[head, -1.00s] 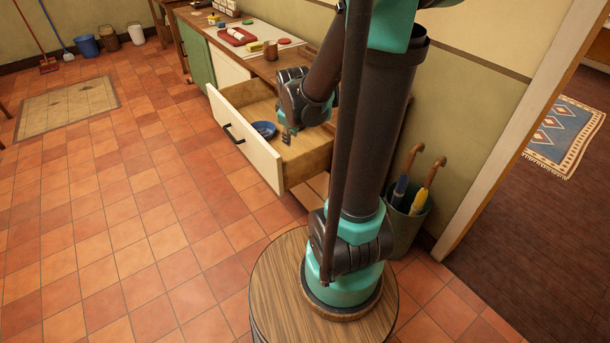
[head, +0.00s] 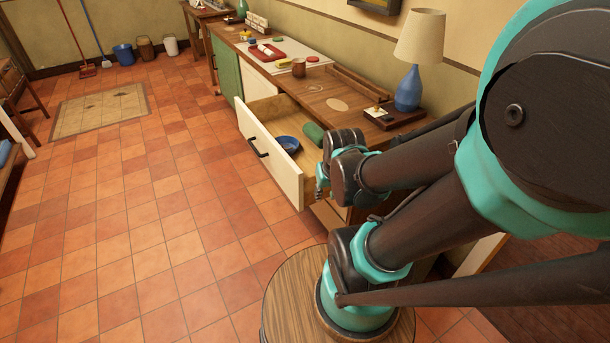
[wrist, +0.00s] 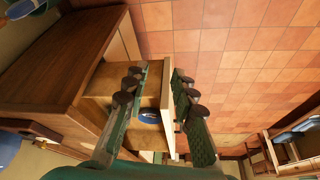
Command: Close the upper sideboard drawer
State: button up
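The upper sideboard drawer (head: 272,155) stands pulled far out, with a cream front and a dark bar handle (head: 257,148). A blue bowl (head: 288,144) and a green rolled or rounded thing (head: 313,132) lie inside. In the head view my gripper (head: 322,184) is at the drawer's near right end, partly hidden by my wrist. In the wrist view my gripper (wrist: 159,76) is open, with the drawer front (wrist: 166,100) showing between its two fingers. I cannot tell whether it touches the front. The blue bowl also shows there (wrist: 148,115).
The sideboard top (head: 315,88) holds a red tray (head: 265,53), a brown cup (head: 299,67) and a blue lamp (head: 409,90). The tiled floor (head: 160,210) left of the drawer is clear. A rug (head: 100,110) lies farther off.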

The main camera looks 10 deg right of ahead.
aim_at(261, 121)
jog(key=i+j+u, duration=0.1)
jog(key=i, duration=0.35)
jog(key=i+j+u, duration=0.1)
jog(key=i, duration=0.3)
